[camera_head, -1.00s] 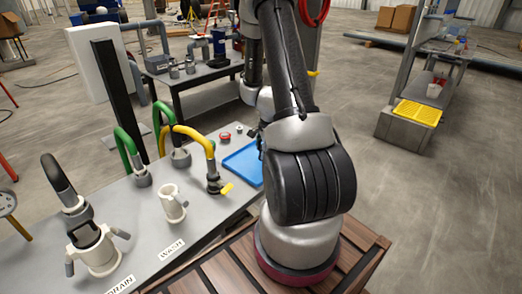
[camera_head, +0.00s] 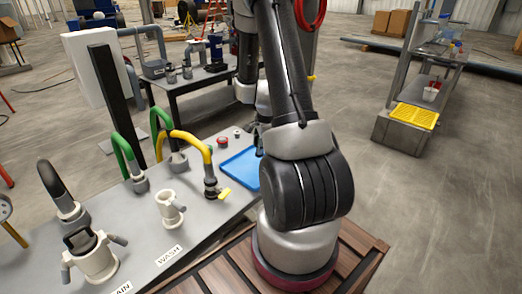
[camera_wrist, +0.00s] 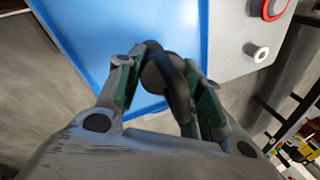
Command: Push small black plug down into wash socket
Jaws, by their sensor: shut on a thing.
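The small black plug (camera_wrist: 165,75) is a dark rounded piece between my gripper's fingers in the wrist view. My gripper (camera_wrist: 172,82) is shut on it above the blue tray (camera_wrist: 105,50). The plug's lower end is hard to make out. In the head view my gripper is mostly hidden behind my own arm, by the blue tray (camera_head: 240,167).
A yellow hose (camera_head: 190,138) with a valve stands between the wash socket and the tray. Green hoses (camera_head: 122,150) rise behind. The drain socket (camera_head: 92,258) holds a dark fitting at front left. A red ring (camera_wrist: 273,8) and a pale cylinder (camera_wrist: 257,52) lie beside the tray.

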